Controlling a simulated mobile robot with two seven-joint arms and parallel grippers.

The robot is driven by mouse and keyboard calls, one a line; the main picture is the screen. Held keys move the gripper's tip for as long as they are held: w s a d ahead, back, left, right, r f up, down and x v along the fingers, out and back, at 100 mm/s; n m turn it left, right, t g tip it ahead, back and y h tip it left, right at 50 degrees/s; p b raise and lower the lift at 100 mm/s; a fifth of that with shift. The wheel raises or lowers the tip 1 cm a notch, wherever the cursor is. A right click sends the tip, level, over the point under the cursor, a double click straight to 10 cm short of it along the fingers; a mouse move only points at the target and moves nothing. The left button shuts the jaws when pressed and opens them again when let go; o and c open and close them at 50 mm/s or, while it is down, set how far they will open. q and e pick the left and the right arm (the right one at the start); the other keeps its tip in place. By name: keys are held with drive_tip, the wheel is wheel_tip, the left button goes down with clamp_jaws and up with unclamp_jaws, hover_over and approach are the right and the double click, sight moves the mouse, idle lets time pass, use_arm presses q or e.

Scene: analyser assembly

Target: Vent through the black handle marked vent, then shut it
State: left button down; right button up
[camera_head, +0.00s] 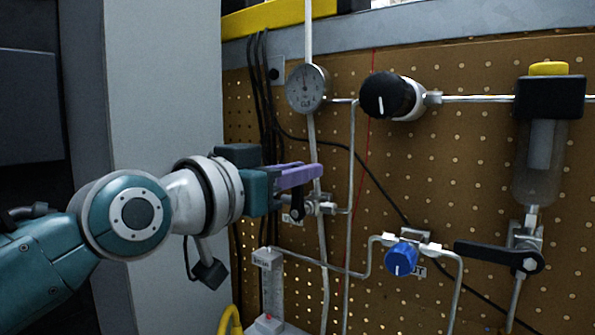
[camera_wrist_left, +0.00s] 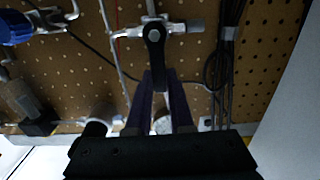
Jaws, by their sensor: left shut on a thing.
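The vent valve (camera_head: 318,207) is a small metal fitting on the pegboard, left of the middle in the head view. Its black handle (camera_wrist_left: 155,48) shows in the left wrist view, reaching from the pivot toward the fingers, crosswise to the metal body (camera_wrist_left: 183,26). My left gripper (camera_head: 318,173) has purple fingers, which stand on either side of the handle's end in the wrist view (camera_wrist_left: 160,78). It is shut on the handle. In the head view the fingers and the gripper body partly hide the handle. A small label sits beside the valve, too small to read. My right gripper is not in view.
A round gauge (camera_head: 306,88) and a black-and-white knob (camera_head: 392,96) sit above the valve. A blue knob (camera_head: 401,259) and another black lever (camera_head: 497,254) lie to the right. A flowmeter (camera_head: 271,285) stands below my wrist. Thin pipes and black cables run close around the valve.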

use_arm(q)
drive_tip(key=shift+w+a, duration=0.1)
idle(0.3)
drive_tip(key=shift+w+a+f+n+b, duration=0.2)
drive_tip(key=shift+a+n+b, duration=0.25)
drive_tip(key=shift+n, duration=0.7)
drive_tip(key=shift+w+a+f+n+b, duration=0.15)
drive_tip(key=shift+w+a+n+b, duration=0.35)
drive_tip(key=shift+n, duration=0.7)
drive_tip(key=shift+w+a+f+n+b, duration=0.1)
drive_tip(key=shift+a+f+n+b, duration=0.1)
drive_tip(key=shift+n+b, duration=0.7)
drive_tip(key=shift+n+p, duration=0.3)
drive_tip(key=shift+n, duration=0.05)
drive_tip(key=c, duration=0.8)
unclamp_jaws()
drive_tip(key=p+v, duration=0.1)
drive_tip(key=v, duration=0.9)
drive_tip(key=shift+p, duration=0.35)
